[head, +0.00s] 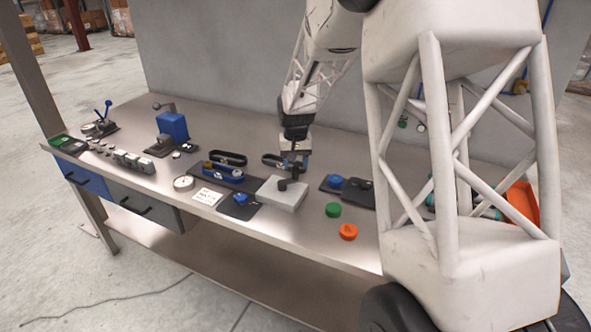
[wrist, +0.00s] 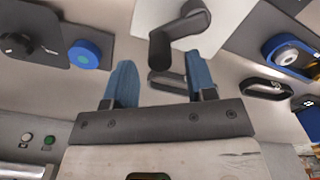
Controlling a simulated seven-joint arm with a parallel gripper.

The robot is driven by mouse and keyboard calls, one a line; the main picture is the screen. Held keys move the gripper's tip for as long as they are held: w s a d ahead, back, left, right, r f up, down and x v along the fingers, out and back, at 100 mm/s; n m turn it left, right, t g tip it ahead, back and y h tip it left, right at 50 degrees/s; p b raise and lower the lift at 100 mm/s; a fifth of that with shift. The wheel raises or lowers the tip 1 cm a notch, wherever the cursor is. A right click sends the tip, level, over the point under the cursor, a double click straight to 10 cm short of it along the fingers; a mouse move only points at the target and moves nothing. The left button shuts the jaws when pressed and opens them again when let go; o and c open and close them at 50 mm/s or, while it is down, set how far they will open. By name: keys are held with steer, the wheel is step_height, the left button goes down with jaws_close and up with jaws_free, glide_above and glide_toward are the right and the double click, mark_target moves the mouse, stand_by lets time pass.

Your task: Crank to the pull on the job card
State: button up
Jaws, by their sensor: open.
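The crank (head: 284,184) is a black arm with a knob on a pale grey box (head: 276,197) near the bench's front. In the wrist view the black crank (wrist: 161,52) shows against the pale box (wrist: 150,18). My gripper (head: 292,156) is just above and behind the box. In the wrist view my gripper (wrist: 160,72) is open, and one end of the crank appears between its blue fingers; I cannot tell if they touch. The job card (head: 207,197), small and white, lies left of the box; its writing is too small to read. A round dial (head: 184,182) lies beside it.
Left of the box are belts on blue pulleys (head: 220,172) and a dark plate with a blue knob (head: 240,199). Green (head: 333,210) and orange (head: 348,232) discs lie right of it. A blue press (head: 172,126) stands further left. The front edge strip is mostly clear.

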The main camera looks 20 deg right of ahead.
steer(key=shift+r, duration=2.1)
steer(key=shift+s, duration=0.1)
steer(key=shift+s+a+r, duration=0.15)
steer(key=shift+s+r, duration=0.05)
steer(key=s+a+r, duration=0.2)
steer(key=s+r, duration=0.2)
steer(key=s, duration=0.3)
steer(key=s+a+r+n+t, duration=0.1)
steer(key=s+a+r, duration=0.15)
steer(key=s, duration=0.35)
steer(key=s+a+r, duration=0.2)
steer(key=s+r, duration=0.2)
steer(key=s, duration=0.3)
steer(key=s+a+n, duration=0.1)
steer(key=s+a, duration=0.1)
steer(key=s, duration=0.9)
steer(key=s+a+t, duration=0.1)
steer(key=s, duration=1)
steer(key=shift+a+f+n+t, duration=0.2)
steer(key=shift+a+n+t, duration=0.1)
steer(key=shift+a+n, duration=0.1)
